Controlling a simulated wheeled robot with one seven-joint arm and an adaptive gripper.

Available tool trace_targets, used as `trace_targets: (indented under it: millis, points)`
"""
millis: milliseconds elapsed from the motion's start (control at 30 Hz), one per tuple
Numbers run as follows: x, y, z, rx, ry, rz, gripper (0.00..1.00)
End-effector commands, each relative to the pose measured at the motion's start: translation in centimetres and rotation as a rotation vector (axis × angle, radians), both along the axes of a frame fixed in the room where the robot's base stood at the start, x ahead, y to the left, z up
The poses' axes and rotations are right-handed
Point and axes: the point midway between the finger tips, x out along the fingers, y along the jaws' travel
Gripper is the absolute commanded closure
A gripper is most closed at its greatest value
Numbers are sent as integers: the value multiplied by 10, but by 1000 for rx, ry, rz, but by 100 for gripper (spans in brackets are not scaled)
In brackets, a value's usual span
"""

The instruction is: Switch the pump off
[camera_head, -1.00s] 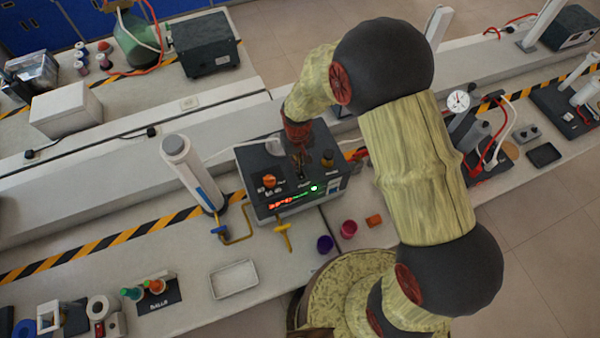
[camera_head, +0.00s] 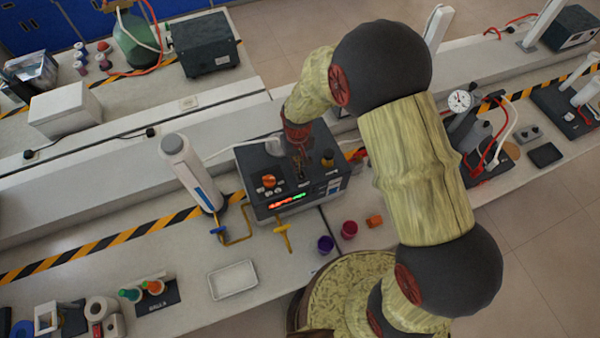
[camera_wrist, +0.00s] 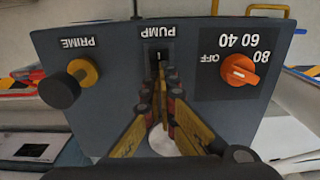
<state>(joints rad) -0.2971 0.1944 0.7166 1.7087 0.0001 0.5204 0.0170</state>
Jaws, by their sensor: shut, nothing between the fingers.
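The pump unit (camera_head: 262,205) is a dark grey box on the bench, with its lit red and green display facing front. In the wrist view its top panel (camera_wrist: 110,50) appears upside down. The PUMP switch (camera_wrist: 158,56) is a small dark slot with a tiny lever, below its label. My gripper (camera_wrist: 159,80) is shut and empty, its tips right by the switch; whether they touch it I cannot tell. In the head view my gripper (camera_head: 302,172) points down over the panel. The lever's exact position is too small to read.
An orange dial (camera_wrist: 238,70) marked OFF, 40, 60, 80 and a PRIME knob (camera_wrist: 66,84) flank the switch. A white cylinder (camera_head: 190,172) stands left of the unit.

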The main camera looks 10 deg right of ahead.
Motion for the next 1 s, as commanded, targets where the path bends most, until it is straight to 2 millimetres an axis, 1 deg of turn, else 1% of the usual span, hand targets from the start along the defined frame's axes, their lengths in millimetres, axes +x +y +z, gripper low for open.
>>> trace_targets:
  millis: [167,1000]
  points:
    - [-1,0,3,-1,2,0,100]
    - [0,0,56,0,1,0,100]
